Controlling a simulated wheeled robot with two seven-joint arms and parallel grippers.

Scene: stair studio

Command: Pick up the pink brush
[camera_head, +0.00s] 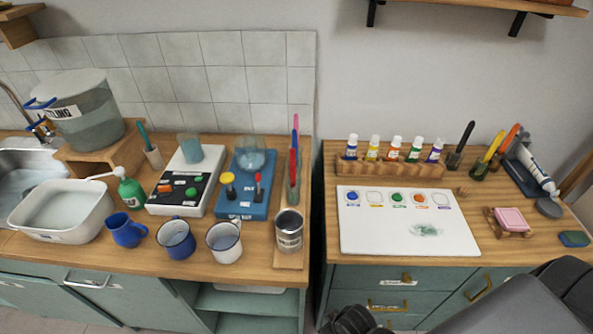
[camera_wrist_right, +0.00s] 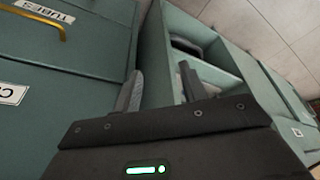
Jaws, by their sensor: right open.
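The pink brush (camera_head: 296,121) stands upright at the right end of the left counter, in a group with a blue and a red brush (camera_head: 293,165). Only its upper part shows above them; its lower part is hidden. The holder around the brushes is hard to make out. My right gripper (camera_head: 352,321) is at the bottom of the head view, low in front of the cabinets and well away from the brush. In the right wrist view, its two fingers (camera_wrist_right: 162,85) are apart with nothing between them. My left gripper is not in view.
A metal can (camera_head: 289,232) stands in front of the brushes. A blue device (camera_head: 240,205) with a glass bowl is to their left. A gap separates the two counters. The right counter holds a white palette board (camera_head: 380,240), a paint tube rack (camera_head: 390,170) and a pink sponge (camera_head: 510,218).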

